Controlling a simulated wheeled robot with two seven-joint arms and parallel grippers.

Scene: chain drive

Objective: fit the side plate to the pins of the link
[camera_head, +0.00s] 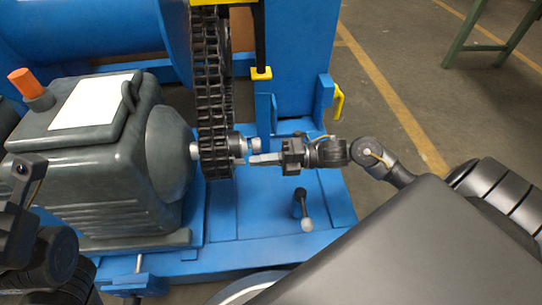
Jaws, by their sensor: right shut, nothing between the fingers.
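The dark chain (212,70) runs vertically down around a small sprocket on the motor's shaft. The link with its pins lies somewhere on this chain, but I cannot pick it out at this size. I cannot make out the side plate. My right gripper (252,160) reaches in from the right, its fingers pointing left, shut and empty, close beside the lower part of the chain and the shaft end. My left arm (20,215) shows at the left edge; its fingertips are not clearly visible, and it is apart from the chain.
A grey motor (100,150) with an orange-capped fitting (27,82) stands left of the chain. A blue frame (300,60) rises behind. A lever with a pale knob (306,224) stands on the blue base (265,225) below my right gripper. Open floor lies right.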

